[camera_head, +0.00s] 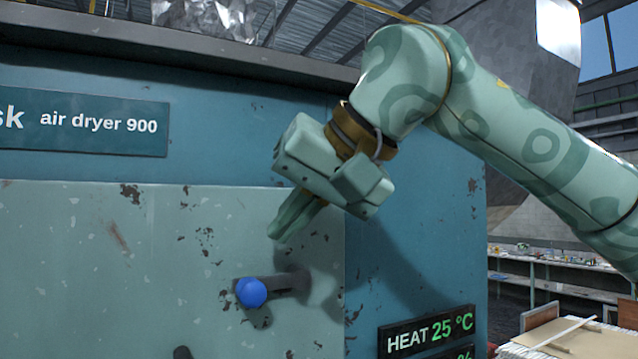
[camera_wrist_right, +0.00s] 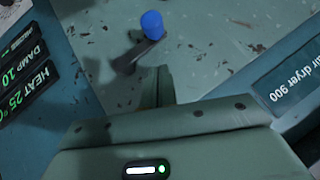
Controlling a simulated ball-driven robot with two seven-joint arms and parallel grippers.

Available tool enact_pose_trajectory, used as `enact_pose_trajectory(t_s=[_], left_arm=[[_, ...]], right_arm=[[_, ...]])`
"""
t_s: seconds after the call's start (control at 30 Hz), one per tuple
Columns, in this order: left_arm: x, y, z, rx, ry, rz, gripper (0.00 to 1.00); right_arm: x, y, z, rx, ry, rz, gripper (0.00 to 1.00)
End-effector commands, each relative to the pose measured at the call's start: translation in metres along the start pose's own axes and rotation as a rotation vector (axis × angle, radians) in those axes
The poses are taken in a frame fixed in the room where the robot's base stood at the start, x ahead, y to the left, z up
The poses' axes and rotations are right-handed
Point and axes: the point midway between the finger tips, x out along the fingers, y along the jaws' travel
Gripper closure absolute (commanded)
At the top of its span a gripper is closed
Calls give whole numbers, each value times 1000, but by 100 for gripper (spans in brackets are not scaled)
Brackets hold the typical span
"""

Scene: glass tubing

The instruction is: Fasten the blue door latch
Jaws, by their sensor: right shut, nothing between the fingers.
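The door latch has a round blue knob (camera_head: 251,292) on a dark lever arm (camera_head: 281,283), on the pale green door (camera_head: 120,260) near its right edge. In the head view the lever lies nearly level, with the knob at its left end. My right gripper (camera_head: 279,236) is shut and empty, above the latch and apart from it in the picture. In the right wrist view the blue knob (camera_wrist_right: 153,25) and lever (camera_wrist_right: 137,55) show just beyond my shut fingers (camera_wrist_right: 157,88). My left gripper is not in view.
The teal cabinet carries an "air dryer 900" sign (camera_head: 84,121) at upper left and a HEAT 25 °C display (camera_head: 427,331) at lower right. A cluttered bench (camera_head: 560,262) stands behind at right.

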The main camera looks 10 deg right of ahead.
Motion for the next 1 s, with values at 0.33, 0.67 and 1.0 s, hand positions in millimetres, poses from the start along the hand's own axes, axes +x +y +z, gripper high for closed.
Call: enact_pose_trajectory(t_s=[0.33,0.67,1.0], left_arm=[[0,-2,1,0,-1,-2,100],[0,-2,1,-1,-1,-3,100],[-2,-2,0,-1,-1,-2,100]], right_arm=[[29,0,27,0,-1,-1,100],[30,0,28,1,0,-1,100],[27,-3,37,-30,0,32,100]])
